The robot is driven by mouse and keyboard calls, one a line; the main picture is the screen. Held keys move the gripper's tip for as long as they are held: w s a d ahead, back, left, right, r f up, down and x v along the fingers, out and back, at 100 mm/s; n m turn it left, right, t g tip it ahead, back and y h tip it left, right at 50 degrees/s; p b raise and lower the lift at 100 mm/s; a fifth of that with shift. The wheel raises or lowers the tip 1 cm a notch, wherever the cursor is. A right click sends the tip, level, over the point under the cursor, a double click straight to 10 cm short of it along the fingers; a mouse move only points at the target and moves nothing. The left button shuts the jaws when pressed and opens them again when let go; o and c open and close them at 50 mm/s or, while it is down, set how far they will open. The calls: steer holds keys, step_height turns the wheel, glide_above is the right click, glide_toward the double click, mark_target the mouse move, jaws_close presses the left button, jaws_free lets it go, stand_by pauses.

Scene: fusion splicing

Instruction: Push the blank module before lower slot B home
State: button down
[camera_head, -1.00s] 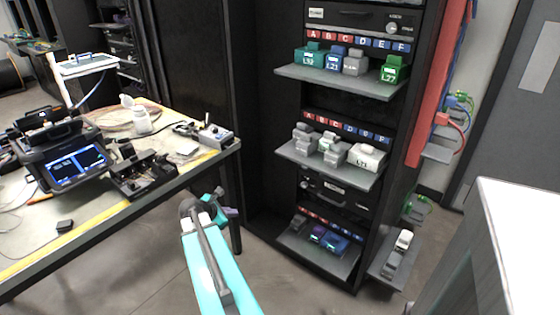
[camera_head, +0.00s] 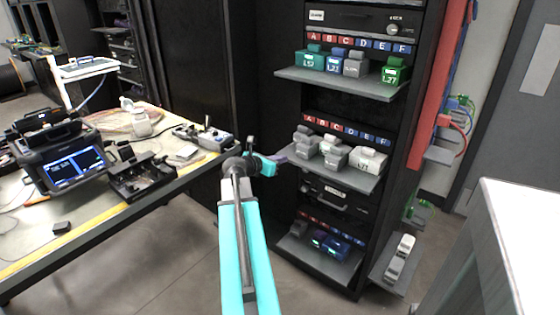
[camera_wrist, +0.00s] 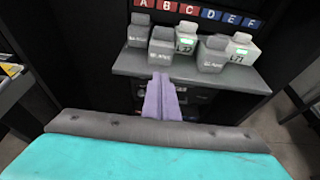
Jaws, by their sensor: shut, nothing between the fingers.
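On the middle shelf (camera_head: 345,180), a grey blank module (camera_wrist: 162,48) stands forward of its neighbours, about before slot B; in the head view it shows at the left end (camera_head: 303,145). Another grey module (camera_wrist: 139,30) stands further back under A. My gripper (camera_wrist: 162,98) shows as two pale purple fingers, shut and empty. It is just below and in front of the shelf edge in the wrist view, pointing at the forward grey module, apart from it. In the head view my gripper (camera_head: 278,160) is left of the shelf's front edge.
A module with a green label (camera_wrist: 187,37), another forward grey module (camera_wrist: 212,54) and a white L71 module (camera_wrist: 242,48) stand to the right. Slot labels (camera_wrist: 198,12) run above. A shelf above (camera_head: 335,76) and one below (camera_head: 310,255) hold more modules. A workbench (camera_head: 105,220) stands left.

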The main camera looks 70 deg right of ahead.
mark_target(307, 146)
steer(key=shift+d+f, duration=0.15)
steer(key=shift+d, duration=0.1)
steer(key=shift+d+r+x, duration=0.2)
steer(key=shift+r+x, duration=0.35)
steer(key=shift+x, duration=2.45)
steer(key=shift+d+r+x, duration=0.2)
steer(key=shift+r+x, duration=0.35)
steer(key=shift+x, duration=2.5)
steer(key=shift+d+r+x, duration=0.15)
steer(key=shift+r+x, duration=0.4)
steer(key=shift+x, duration=2.45)
steer(key=shift+w+a+p, duration=0.2)
steer(key=shift+w+a, duration=0.1)
steer(key=shift+a, duration=1)
steer(key=shift+w+a+p, duration=0.25)
steer(key=shift+w+a, duration=0.05)
steer(key=shift+a, duration=1.05)
steer(key=shift+w+a+p, duration=0.2)
steer(key=shift+w+a, duration=0.1)
steer(key=shift+a, duration=1)
